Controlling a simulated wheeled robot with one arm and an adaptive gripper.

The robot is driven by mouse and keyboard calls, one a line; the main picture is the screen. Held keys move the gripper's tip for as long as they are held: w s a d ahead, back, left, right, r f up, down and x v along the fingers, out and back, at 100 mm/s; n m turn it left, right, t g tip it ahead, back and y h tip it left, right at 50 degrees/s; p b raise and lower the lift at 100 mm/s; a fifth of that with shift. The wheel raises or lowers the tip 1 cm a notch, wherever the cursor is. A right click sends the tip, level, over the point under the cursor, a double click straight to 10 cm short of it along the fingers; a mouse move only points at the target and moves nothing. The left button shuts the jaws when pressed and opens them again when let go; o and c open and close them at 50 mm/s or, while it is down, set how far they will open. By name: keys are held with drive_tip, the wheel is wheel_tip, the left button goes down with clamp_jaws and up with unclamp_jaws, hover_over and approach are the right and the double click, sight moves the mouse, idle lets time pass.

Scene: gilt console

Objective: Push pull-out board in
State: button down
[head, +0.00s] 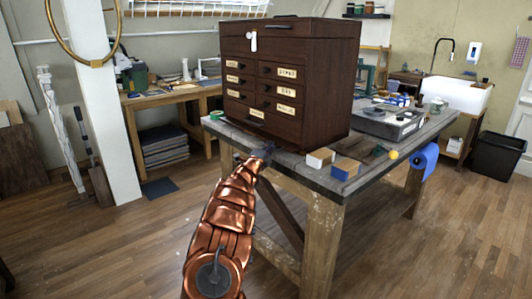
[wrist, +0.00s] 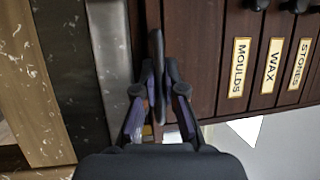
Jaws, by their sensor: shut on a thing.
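A dark brown wooden chest (head: 330,90) with several small labelled drawers stands on the workbench. My gripper (head: 266,150) is low in front of the chest, close to its bottom front edge and the bench edge. In the wrist view, my gripper (wrist: 162,75) has its dark fingers close together beside the chest's lower front (wrist: 190,60), below the drawer labelled MOULDS.
The grey-topped workbench (head: 345,180) carries small blocks (head: 345,168), a grey device (head: 390,122) and a yellow-ended item (head: 393,154) right of the chest. A blue roll (head: 425,160) hangs at its right end. A white post (head: 105,110) stands left. The floor in front is clear.

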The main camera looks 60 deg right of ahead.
drive_tip(key=c, duration=1.2)
unclamp_jaws()
drive_tip(key=shift+c, duration=0.2)
drive_tip(key=shift+f, duration=0.1)
drive_tip(key=r+v, duration=0.1)
drive_tip(key=v, duration=0.6)
drive_tip(key=shift+a+f, duration=0.35)
drive_tip(key=shift+a, duration=0.2)
drive_tip(key=shift+s, duration=0.1)
drive_tip(key=shift+c, duration=0.4)
